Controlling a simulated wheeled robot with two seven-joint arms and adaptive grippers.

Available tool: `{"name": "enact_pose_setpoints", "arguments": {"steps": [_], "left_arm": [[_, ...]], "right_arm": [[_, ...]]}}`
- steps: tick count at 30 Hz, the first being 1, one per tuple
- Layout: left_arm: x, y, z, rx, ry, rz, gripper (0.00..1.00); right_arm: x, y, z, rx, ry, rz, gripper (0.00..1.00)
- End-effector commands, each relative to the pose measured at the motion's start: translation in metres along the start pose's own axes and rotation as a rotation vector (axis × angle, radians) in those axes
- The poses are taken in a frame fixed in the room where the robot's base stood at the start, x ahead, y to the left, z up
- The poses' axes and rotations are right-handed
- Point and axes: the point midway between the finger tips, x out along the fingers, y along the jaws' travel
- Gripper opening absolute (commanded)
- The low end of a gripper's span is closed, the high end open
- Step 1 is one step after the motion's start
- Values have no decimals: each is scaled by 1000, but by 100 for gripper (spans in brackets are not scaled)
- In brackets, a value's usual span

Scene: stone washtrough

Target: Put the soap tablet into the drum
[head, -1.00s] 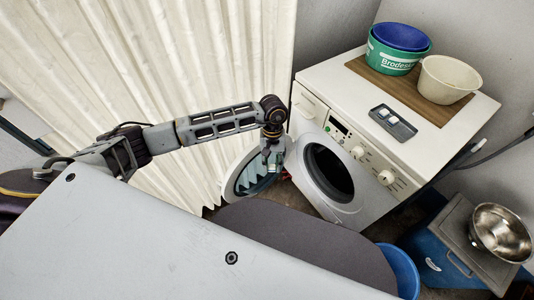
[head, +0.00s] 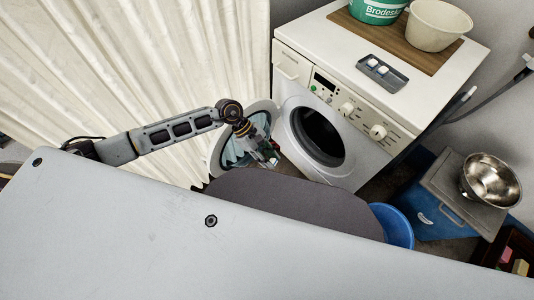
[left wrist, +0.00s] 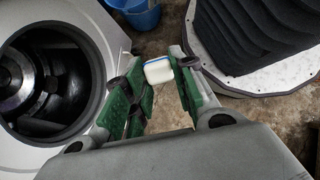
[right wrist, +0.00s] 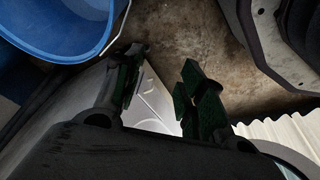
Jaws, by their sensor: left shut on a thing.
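My left gripper (head: 268,158) is in front of the washing machine (head: 420,92), between its open round door (head: 228,150) and the drum opening (head: 318,137). In the left wrist view it is shut on a small white and blue soap tablet (left wrist: 158,70), held at the fingertips. The drum (left wrist: 45,85) shows to the left of the gripper there, and the tablet is outside it. Two more pale tablets (head: 378,67) lie in a grey tray (head: 397,82) on the machine's top. My right gripper (right wrist: 162,85) is open and empty in the right wrist view; the head view does not show it.
A wooden board (head: 400,42) on the machine carries a green tub (head: 377,10) and a cream bowl (head: 438,27). A blue tub (head: 398,228) stands on the floor before the machine. A steel bowl (head: 491,180) sits at right. A pale curtain (head: 130,70) hangs behind my left arm.

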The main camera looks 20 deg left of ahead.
Motion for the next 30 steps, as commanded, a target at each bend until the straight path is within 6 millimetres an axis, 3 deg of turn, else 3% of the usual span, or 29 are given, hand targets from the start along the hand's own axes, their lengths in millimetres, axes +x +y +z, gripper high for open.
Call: {"name": "enact_pose_setpoints", "arguments": {"steps": [30], "left_arm": [[22,-32,-9,-395,-310,443,10]], "right_arm": [[-67,-4,-41,11,31,-6,40]]}}
